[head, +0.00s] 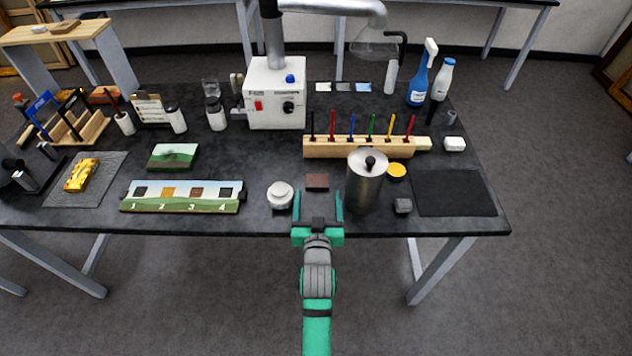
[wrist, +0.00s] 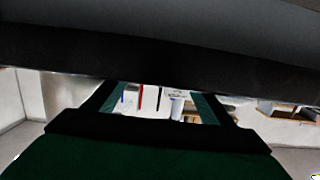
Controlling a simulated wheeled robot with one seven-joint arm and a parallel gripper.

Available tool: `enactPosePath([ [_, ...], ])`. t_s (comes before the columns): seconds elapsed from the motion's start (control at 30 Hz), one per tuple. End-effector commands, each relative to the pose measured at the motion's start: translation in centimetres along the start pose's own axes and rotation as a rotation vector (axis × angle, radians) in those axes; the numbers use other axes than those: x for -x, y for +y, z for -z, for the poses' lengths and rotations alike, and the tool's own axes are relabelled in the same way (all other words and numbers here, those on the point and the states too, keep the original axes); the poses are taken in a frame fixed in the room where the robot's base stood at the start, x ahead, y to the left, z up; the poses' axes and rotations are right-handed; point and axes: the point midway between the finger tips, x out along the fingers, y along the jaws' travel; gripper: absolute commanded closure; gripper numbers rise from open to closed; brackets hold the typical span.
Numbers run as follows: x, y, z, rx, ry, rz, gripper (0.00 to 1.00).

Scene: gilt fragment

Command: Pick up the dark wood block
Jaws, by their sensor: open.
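The dark wood block (head: 317,182) is a small reddish-brown block lying on the black table near its front edge, in the middle of the head view. My gripper (head: 317,204) is open and empty at the table's front edge. Its green fingers point toward the block, which shows just beyond the fingertips, roughly in line with the gap. In the wrist view the open fingers of my gripper (wrist: 155,98) show beneath a broad dark band. I cannot make out the block there.
A steel canister (head: 365,183) with a black knob stands close right of the block. A white round-lidded jar (head: 280,196) stands close left. Behind is a wooden rack (head: 350,147) with coloured tools. A grey cube (head: 403,205) and black mat (head: 452,193) lie right.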

Motion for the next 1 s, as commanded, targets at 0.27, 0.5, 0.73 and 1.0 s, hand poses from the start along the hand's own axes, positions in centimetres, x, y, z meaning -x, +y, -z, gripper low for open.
enactPosePath([
  [0.27, -2.4, -0.5, 0.1, 0.001, 0.002, 0.007, 0.23],
  [0.5, -5.4, -0.5, 0.1, 0.001, 0.001, 0.007, 0.23],
  [0.73, -5.9, -0.5, 0.0, 0.001, 0.001, 0.007, 0.23],
  [1.0, -5.8, -0.5, 0.0, 0.001, 0.001, 0.007, 0.66],
])
